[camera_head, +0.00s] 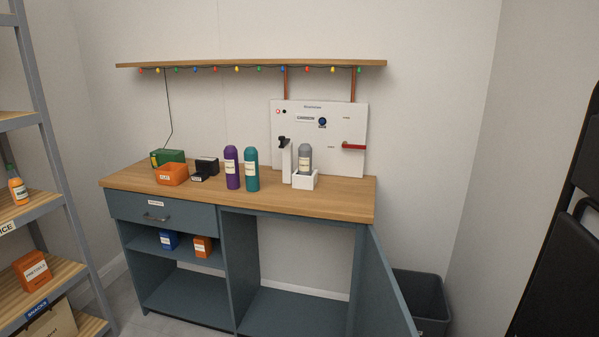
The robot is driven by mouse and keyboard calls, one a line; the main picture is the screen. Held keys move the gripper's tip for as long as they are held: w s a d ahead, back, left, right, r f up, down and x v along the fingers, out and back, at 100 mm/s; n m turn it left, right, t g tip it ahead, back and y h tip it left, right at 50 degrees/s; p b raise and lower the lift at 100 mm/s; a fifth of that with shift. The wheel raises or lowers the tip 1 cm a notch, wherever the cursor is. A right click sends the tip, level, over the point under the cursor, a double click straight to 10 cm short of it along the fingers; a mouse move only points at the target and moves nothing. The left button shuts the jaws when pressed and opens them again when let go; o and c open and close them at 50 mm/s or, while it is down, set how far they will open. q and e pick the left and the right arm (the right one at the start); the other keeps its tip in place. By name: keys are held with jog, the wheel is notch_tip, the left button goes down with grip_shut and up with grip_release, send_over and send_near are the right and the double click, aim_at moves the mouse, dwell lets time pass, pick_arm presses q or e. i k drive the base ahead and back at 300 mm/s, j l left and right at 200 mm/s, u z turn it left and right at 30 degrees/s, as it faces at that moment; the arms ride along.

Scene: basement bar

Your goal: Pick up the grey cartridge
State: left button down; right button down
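The grey cartridge (305,159) stands upright in a small white holder (304,181) on the wooden counter (325,203), right of the middle. It has a pale label, and its lower end is hidden by the holder's front wall. A white post with a black top (286,160) stands just to its left. A purple cartridge (232,168) and a teal cartridge (251,170) stand upright side by side further left. Neither of my grippers is in view.
Behind the holder is a white panel (350,115) with a red handle (353,146). An orange bin (172,174), a green box and black items sit on the counter's left. The cabinet door (384,285) hangs open. A dark bin (421,298) stands right; a shelf rack (40,110) stands left.

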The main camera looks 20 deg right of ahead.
aim_at(304, 150)
jog(key=i+z, duration=0.25)
jog(key=i, duration=0.15)
jog(key=i+j+z, duration=0.5)
jog(key=i, duration=0.25)
jog(key=l, duration=0.1)
